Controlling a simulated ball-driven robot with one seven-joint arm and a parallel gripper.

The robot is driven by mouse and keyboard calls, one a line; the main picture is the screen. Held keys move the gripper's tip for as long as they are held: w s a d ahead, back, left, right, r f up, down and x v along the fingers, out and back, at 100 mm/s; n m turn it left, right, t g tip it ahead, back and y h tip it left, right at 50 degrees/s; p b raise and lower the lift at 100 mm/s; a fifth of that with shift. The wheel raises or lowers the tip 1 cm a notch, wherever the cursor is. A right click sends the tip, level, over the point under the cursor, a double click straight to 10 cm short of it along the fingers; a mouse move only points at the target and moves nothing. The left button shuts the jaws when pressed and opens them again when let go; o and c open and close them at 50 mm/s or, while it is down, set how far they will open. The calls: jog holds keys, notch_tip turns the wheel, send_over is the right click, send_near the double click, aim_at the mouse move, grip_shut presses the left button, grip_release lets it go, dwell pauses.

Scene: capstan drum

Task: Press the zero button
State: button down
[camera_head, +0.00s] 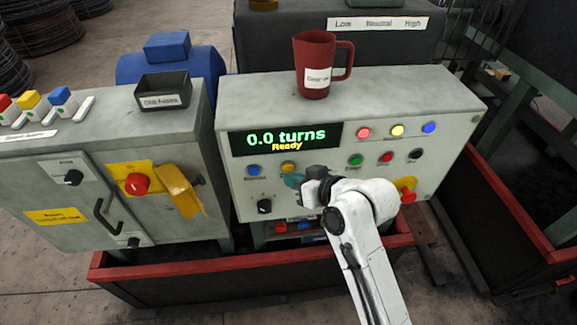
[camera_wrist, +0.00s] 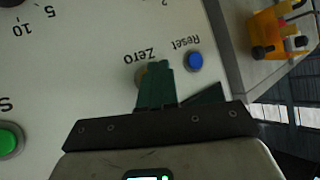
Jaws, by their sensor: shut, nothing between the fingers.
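The zero button is yellow (camera_head: 288,166) and sits on the grey control panel (camera_head: 232,200), below the display (camera_head: 285,138) reading "0.0 turns" and "Ready". In the wrist view the "Zero" label is upside down, and only an edge of the button (camera_wrist: 140,76) shows beside my fingers. My gripper (camera_head: 291,181) has green fingers, shut and empty. In the wrist view my gripper (camera_wrist: 157,66) covers most of the button; I cannot tell whether the tips touch it. The blue Reset button (camera_wrist: 195,61) is close beside the fingers.
Below the display are a black knob (camera_head: 264,206), a green button (camera_head: 355,160), a red button (camera_head: 386,157) and a black one (camera_head: 416,154). A red emergency stop (camera_head: 407,196) is at the lower right. A red jug (camera_head: 313,85) stands on top of the panel.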

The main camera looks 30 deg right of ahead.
jog(key=shift+s, duration=0.1)
jog(key=s, duration=0.1)
jog(key=s+a+p, duration=0.1)
jog(key=s, duration=0.2)
jog(key=shift+s+a+p, duration=0.3)
dwell(1.0)
jog(key=s+d+f+g+h, duration=0.1)
jog(key=s+d+f+g, duration=0.1)
jog(key=s, duration=0.7)
jog(key=s+d+f+m+g+h, duration=0.1)
jog(key=s+d+f+g+h, duration=0.1)
jog(key=s+f+g, duration=0.3)
jog(key=s+d+f+g+h, duration=0.1)
jog(key=s+d+f+g, duration=0.2)
jog(key=s, duration=1)
notch_tip(320, 180, down, 2)
jog(key=shift+s+d+m+g, duration=0.2)
jog(key=shift+d+m+g, duration=0.1)
jog(key=shift+d+m, duration=0.1)
